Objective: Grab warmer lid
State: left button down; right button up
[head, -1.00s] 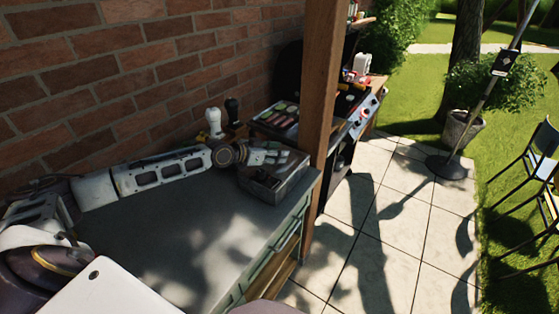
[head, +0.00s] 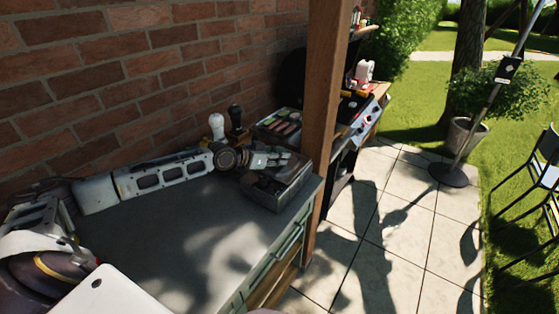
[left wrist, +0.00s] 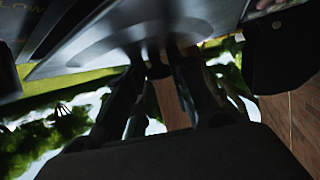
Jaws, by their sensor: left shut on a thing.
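The warmer (head: 282,194) is a grey metal box at the right end of the grey counter in the head view. My left gripper (head: 272,160) reaches over its top from the left. In the left wrist view, the two dark fingers of the left gripper (left wrist: 160,68) are closed together at the middle of a shiny brushed-metal surface, which looks like the warmer lid (left wrist: 100,40). The fingers are shut on its handle, which they mostly hide. I cannot tell whether the lid is lifted off the box. My right gripper is not in view.
A wooden post (head: 325,100) stands close beyond the box. White and black shakers (head: 217,126) and a tray of food (head: 280,124) are behind it, near the brick wall. The counter (head: 170,225) is clear on its near side.

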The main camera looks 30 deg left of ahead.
pick_arm(q)
notch_tip(320, 180, up, 9)
dwell(0.5)
